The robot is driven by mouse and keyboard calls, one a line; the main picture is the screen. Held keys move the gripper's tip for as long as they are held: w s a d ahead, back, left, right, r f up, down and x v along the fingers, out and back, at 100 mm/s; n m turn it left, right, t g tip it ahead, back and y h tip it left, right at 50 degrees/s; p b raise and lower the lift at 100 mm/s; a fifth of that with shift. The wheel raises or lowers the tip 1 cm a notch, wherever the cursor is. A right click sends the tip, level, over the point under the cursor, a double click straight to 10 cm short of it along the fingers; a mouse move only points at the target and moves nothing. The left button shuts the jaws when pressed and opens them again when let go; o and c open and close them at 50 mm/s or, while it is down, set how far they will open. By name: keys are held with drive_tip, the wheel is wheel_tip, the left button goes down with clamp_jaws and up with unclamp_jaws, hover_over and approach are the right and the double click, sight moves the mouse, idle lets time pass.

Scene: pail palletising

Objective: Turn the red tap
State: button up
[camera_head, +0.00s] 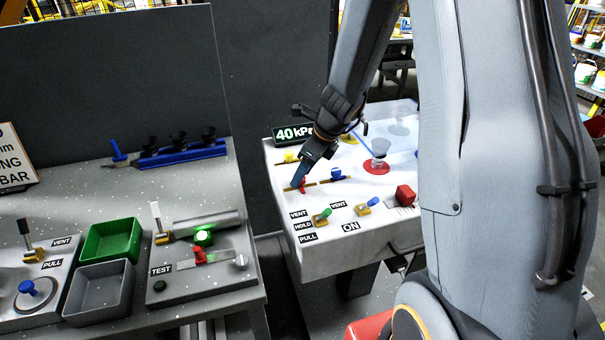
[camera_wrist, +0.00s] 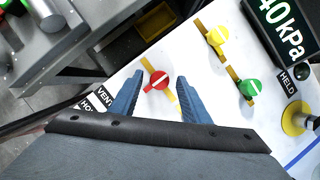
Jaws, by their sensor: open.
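The red tap (camera_head: 303,186) sits on the white bench panel, on a thin yellow pipe. In the wrist view the red tap (camera_wrist: 157,80) shows a round red head with a pale stripe lying across the pipe's line. My gripper (camera_head: 299,177) points down at it from above. In the wrist view my gripper (camera_wrist: 160,77) is open, with one blue finger on each side of the red tap. I see gaps between the tap and both fingers; whether the tips are level with it I cannot tell.
A yellow tap (camera_wrist: 217,36) and a green tap (camera_wrist: 249,88) are close by on the right. A 40 kPa display (camera_head: 293,133) stands behind. A green-handled lever (camera_head: 322,215) and a red block (camera_head: 405,194) are nearer the front. A grey workbench (camera_head: 95,205) stands left, across a gap.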

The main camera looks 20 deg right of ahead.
drive_tip(key=shift+f, duration=0.2)
drive_tip(key=c, duration=1)
drive_tip(key=shift+c, duration=0.2)
